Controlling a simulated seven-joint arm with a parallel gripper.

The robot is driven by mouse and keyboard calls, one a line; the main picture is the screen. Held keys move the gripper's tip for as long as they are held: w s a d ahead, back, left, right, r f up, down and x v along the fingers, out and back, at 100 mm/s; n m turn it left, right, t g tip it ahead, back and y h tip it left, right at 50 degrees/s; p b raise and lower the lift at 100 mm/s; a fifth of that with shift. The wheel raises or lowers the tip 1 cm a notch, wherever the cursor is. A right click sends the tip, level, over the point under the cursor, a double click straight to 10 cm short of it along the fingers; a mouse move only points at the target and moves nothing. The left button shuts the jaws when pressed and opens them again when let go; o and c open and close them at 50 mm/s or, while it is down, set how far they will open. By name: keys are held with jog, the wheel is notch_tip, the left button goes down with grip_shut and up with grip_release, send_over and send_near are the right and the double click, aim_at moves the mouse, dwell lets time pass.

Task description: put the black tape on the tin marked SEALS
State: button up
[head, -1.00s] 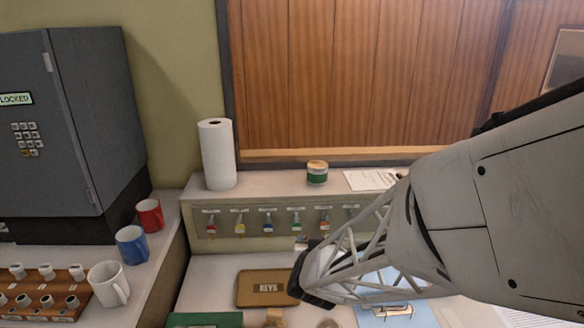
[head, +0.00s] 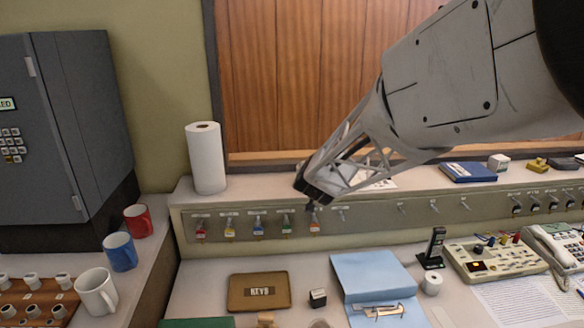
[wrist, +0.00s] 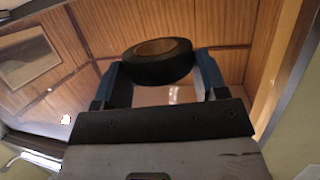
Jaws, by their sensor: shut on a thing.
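My gripper (wrist: 158,84) is shut on the black tape (wrist: 165,70), a dark ring with a tan core, held between the fingertips in the wrist view. In the head view my gripper (head: 310,190) is in front of the shelf, right of the paper roll; I cannot make out the tape there. A flat brown tin (head: 258,292) lies on the desk below, its label reading KEYS. I can read no SEALS label in any view. A small green and white tin seen on the shelf earlier is hidden behind my gripper now.
The white paper roll (head: 206,158) stands upright on the shelf (head: 240,193). Keys hang on the panel below. A small dark block (head: 317,298), blue folder (head: 380,282) and black stand (head: 433,248) are on the desk. Mugs stand at left; a blue book (head: 468,172) lies on the shelf at right.

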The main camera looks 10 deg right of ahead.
jog(key=w, duration=0.5)
jog(key=w+f, duration=0.1)
jog(key=w, duration=1)
jog(key=shift+a+f, duration=0.25)
jog(key=shift+f, duration=0.05)
jog(key=shift+f, duration=1.75)
jog(key=shift+f, duration=0.1)
jog(key=o, duration=0.9)
jog(key=shift+o, duration=0.2)
jog(key=shift+s, duration=0.1)
